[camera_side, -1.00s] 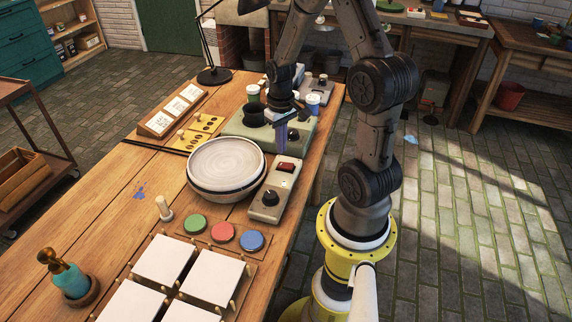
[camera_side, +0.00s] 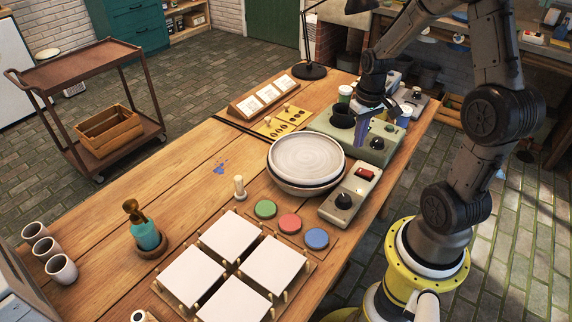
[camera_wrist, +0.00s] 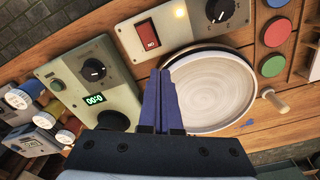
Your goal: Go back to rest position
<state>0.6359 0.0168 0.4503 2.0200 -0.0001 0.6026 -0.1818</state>
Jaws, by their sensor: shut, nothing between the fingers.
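My gripper (camera_side: 361,143) is above the far right part of the table in the side view, pointing down. Its two blue fingers are together with nothing between them, as the wrist view (camera_wrist: 161,74) also shows. In the side view the fingers are in front of the green-grey device (camera_side: 389,152). In the wrist view they lie between that device (camera_wrist: 112,92) with its lit display and the round pale plate (camera_wrist: 215,92). The plate (camera_side: 305,157) sits in a dark-rimmed round base. I cannot tell the exact height of the fingertips.
A grey control box (camera_side: 349,197) with a red switch is beside the plate. Green (camera_side: 265,209), red and blue discs and several white tiles (camera_side: 233,237) are nearer. A teal bottle (camera_side: 145,234) stands left. A black lamp (camera_side: 311,71) stands at the back. The left table surface has free room.

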